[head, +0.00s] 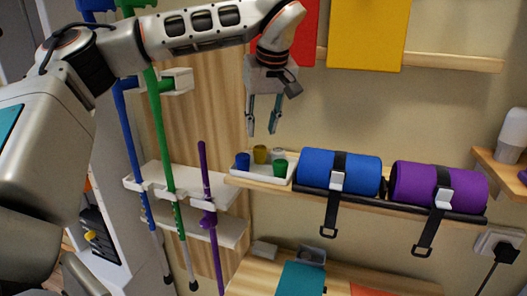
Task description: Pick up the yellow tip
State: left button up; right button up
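The yellow tip (260,154) stands in a small white tray (265,178) at the left end of a wooden wall shelf. A blue tip (243,162), a green tip (280,168) and a whitish tip (277,155) stand around it in the tray. My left gripper (262,132) hangs above the tray, fingers pointing down, a little above the yellow tip and apart from it. Its two fingers are spread with nothing between them. My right gripper is not in view.
Right of the tray, a blue roll (340,172) and a purple roll (438,187) lie strapped on the shelf (382,203). A bench (245,277) is below.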

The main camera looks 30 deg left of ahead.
aim_at(259, 147)
pick_arm(q)
jog(key=shift+d+x, duration=0.2)
jog(key=shift+x, duration=2.85)
jog(key=shift+s+f, duration=0.1)
jog(key=shift+s, duration=0.1)
jog(key=c, duration=0.6)
